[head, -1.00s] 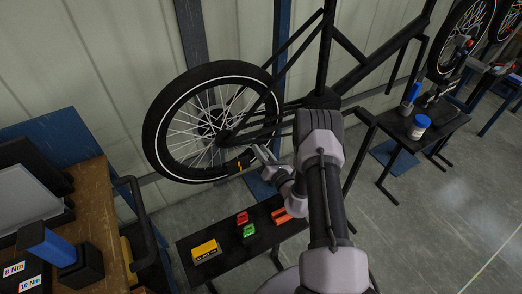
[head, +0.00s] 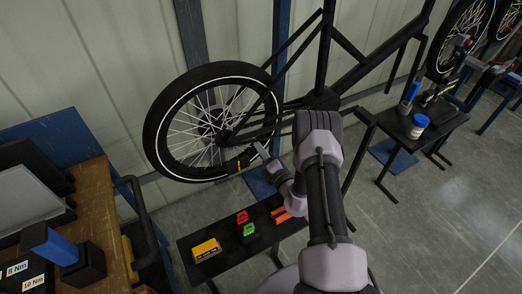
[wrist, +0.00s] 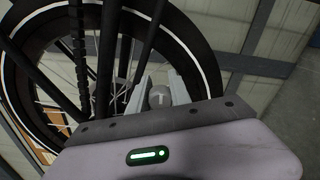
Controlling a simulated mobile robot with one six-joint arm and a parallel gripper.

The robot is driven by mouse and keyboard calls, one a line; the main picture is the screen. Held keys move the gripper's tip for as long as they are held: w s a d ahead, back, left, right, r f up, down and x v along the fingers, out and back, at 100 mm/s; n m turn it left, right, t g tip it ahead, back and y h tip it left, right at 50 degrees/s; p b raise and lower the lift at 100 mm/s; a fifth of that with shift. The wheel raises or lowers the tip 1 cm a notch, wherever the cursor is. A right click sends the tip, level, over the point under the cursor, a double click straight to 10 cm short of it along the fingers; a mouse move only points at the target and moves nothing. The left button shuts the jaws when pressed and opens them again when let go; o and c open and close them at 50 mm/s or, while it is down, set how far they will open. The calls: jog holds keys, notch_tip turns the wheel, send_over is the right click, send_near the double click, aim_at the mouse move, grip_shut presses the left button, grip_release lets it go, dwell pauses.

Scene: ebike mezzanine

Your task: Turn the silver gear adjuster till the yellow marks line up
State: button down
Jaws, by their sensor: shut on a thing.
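The silver gear adjuster (wrist: 157,98) shows in the wrist view as a small grey cylinder with a pale mark on its end. My gripper (wrist: 160,88) is shut on it, one finger on each side. In the head view my gripper (head: 262,150) is beside the lower right of the rear wheel (head: 156,142). A yellow mark (head: 239,166) shows on a black part just left of the gripper. The adjuster is too small to make out in the head view, and I cannot tell whether the yellow marks line up.
The black bike frame (head: 322,65) rises behind my arm. A low black bench (head: 231,262) below holds a yellow box (head: 206,250) and red, green and orange items. A wooden bench (head: 98,210) stands at left.

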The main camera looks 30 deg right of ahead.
jog(key=shift+f, duration=0.1)
dwell(0.5)
jog(key=c, duration=1.2)
grip_release()
jog(key=s+p, duration=0.1)
jog(key=s, duration=0.5)
jog(key=s+p, duration=0.1)
jog(key=s, duration=0.4)
jog(key=s+p, duration=0.2)
jog(key=s, duration=0.4)
jog(key=shift+s+d, duration=0.25)
jog(key=shift+s, duration=0.05)
jog(key=shift+w, duration=0.1)
